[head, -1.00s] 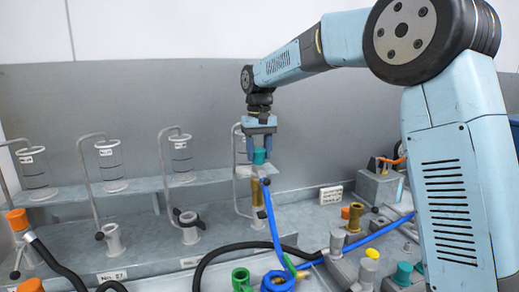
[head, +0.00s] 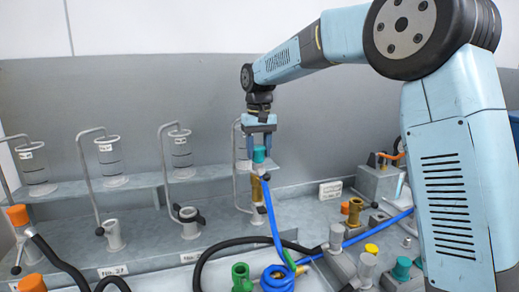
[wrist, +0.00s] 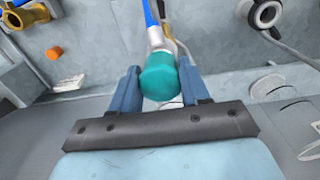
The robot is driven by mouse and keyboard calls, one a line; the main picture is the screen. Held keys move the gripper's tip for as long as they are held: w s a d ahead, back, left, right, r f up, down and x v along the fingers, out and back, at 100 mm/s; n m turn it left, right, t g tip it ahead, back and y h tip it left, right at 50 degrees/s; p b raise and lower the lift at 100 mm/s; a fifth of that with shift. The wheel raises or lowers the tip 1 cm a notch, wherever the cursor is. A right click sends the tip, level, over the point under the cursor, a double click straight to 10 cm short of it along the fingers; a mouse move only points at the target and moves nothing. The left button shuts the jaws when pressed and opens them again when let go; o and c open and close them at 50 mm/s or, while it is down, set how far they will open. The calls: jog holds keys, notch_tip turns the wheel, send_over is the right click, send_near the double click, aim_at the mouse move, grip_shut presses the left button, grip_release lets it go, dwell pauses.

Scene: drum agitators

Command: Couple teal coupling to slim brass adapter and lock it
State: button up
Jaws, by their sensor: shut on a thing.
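The teal coupling (head: 259,155) is held upright between the fingers of my gripper (head: 259,147), its grey lower part showing below. In the wrist view the teal coupling (wrist: 159,78) sits between the two blue fingers of my gripper (wrist: 158,84). A blue hose (head: 271,215) runs from the coupling down to a coil on the bench. A slim brass adapter (head: 256,192) stands upright just below the coupling in the head view. Whether they touch or one is only in front of the other, I cannot tell.
A second brass fitting (head: 355,212) stands to the right beside an orange knob. A green fitting (head: 241,277) stands near the blue coil (head: 277,278). A black hose (head: 225,246) arches across the bench. Several bent-pipe stands with clear cylinders line the left.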

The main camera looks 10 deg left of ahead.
jog(key=shift+f, duration=0.15)
jog(key=o, duration=1.3)
jog(key=shift+c, duration=0.5)
jog(key=shift+r, duration=5)
